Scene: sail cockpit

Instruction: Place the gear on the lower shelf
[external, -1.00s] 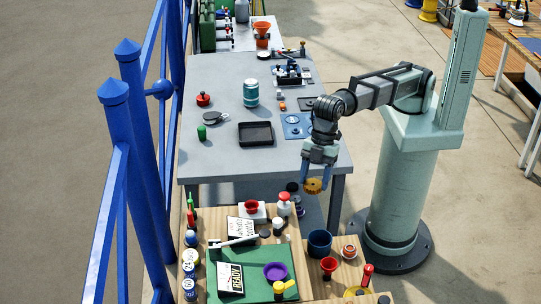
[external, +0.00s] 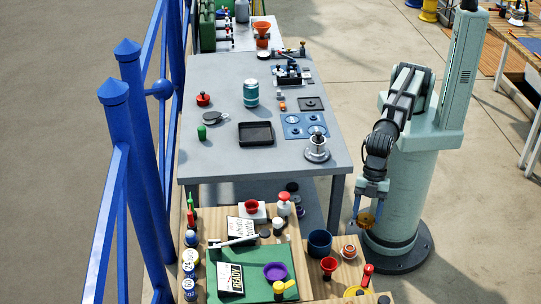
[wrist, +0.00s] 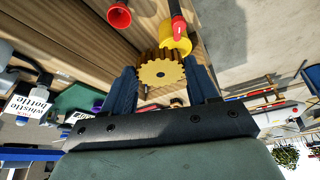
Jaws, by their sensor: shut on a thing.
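My gripper (external: 366,212) is shut on a brass-coloured gear (external: 367,219). It holds the gear in the air right of the grey table and in front of my base. In the wrist view the toothed gear (wrist: 162,73) sits between the two dark blue fingers, its flat face turned to the camera.
The grey table (external: 222,165) bears a black tray (external: 255,134), a blue plate and a silver fitting (external: 317,148) near its right edge. The wooden bench in front is crowded, with a blue cup (external: 319,243) and red funnel (external: 328,266) at right. Open floor lies between the table and my base.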

